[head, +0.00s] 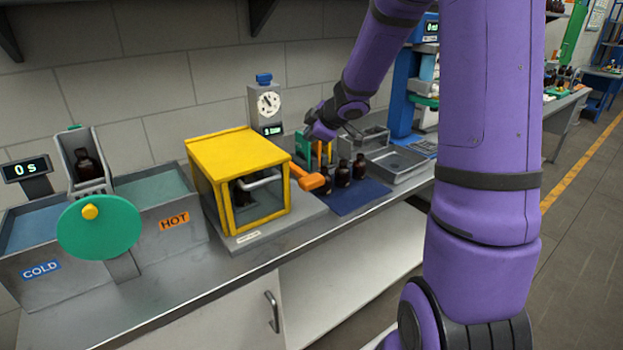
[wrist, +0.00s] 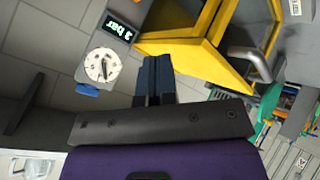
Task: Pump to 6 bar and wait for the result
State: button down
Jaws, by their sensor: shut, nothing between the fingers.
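The gauge unit (head: 268,104) stands on the wall behind the bench, with a white dial and a blue part on top. Its display (wrist: 118,28) reads 3 bar in the wrist view. The yellow-framed box (head: 235,150) has clear sides, a grey bar handle and a dark bottle (head: 240,193) inside. An orange lever (head: 313,182) sticks out at its right side. My gripper (head: 312,134) is above and behind the lever, right of the gauge. Its fingers (wrist: 155,78) are shut and empty in the wrist view.
Several amber bottles (head: 342,174) stand on a blue mat (head: 358,200) right of the box. A grey tray (head: 398,166) lies farther right. At left are the hot and cold baths (head: 190,246) with a green disc (head: 100,227) in front.

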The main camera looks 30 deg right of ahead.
aim_at(311, 179)
jog(key=shift+w+f+y, duration=0.1)
jog(key=shift+f+y, duration=0.2)
jog(key=shift+f, duration=0.3)
jog(key=shift+f, duration=0.1)
jog(key=shift+f, duration=4.3)
jog(key=shift+f, duration=0.15)
jog(key=shift+f, duration=0.25)
